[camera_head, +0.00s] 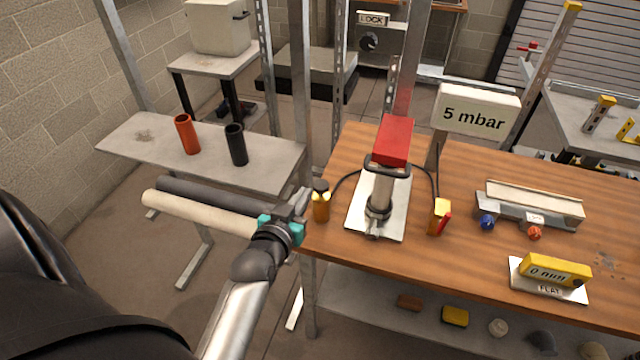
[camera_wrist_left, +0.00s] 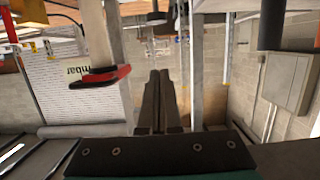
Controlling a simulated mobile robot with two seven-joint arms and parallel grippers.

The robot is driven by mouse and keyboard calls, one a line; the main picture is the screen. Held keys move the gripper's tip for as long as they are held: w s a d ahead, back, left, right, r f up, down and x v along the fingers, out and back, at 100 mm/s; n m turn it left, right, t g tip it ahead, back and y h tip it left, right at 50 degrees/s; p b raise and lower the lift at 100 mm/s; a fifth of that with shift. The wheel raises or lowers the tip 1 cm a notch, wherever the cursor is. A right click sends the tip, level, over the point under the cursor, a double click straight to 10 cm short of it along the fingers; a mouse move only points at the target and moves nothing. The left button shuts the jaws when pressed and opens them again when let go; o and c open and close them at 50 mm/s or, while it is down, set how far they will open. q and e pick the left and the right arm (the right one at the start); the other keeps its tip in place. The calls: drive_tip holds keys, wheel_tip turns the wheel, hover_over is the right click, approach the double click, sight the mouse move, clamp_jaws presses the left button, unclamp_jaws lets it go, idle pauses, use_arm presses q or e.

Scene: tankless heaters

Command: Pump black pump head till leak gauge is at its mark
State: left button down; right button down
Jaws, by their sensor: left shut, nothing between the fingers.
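A small amber-yellow bottle-like unit with a black head (camera_head: 321,186) stands at the left edge of the wooden table. A thin black hose runs from it to the middle stand, which has a red block (camera_head: 396,140), a pale cylinder and a black collar on a white plate (camera_head: 356,222). I cannot tell for sure which part is the leak gauge; no level is readable. A sign reading "5 mbar" (camera_head: 474,110) stands behind. My left gripper (camera_head: 303,198) is shut and empty, just left of the black-headed unit; its fingers show in the left wrist view (camera_wrist_left: 158,80).
A yellow unit with a red part (camera_head: 440,217) stands right of the plate. A grey level-like device (camera_head: 530,205) and a yellow "0 mm" block (camera_head: 553,270) lie farther right. A metal upright (camera_head: 304,80) rises by the table's left edge. Red (camera_head: 187,135) and black (camera_head: 236,145) tubes stand on a grey bench.

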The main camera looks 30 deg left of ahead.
use_arm(q)
hover_over(319, 192)
drive_tip(key=s, duration=0.1)
wheel_tip(319, 192, down, 2)
drive_tip(key=shift+w+f+b, duration=0.2)
drive_tip(key=shift+f+b, duration=0.7)
drive_tip(key=shift+f, duration=1.3)
drive_tip(key=shift+s+f+b, duration=0.1)
drive_tip(key=shift+f+b, duration=0.85)
drive_tip(key=shift+f, duration=0.45)
drive_tip(key=shift+d, duration=0.1)
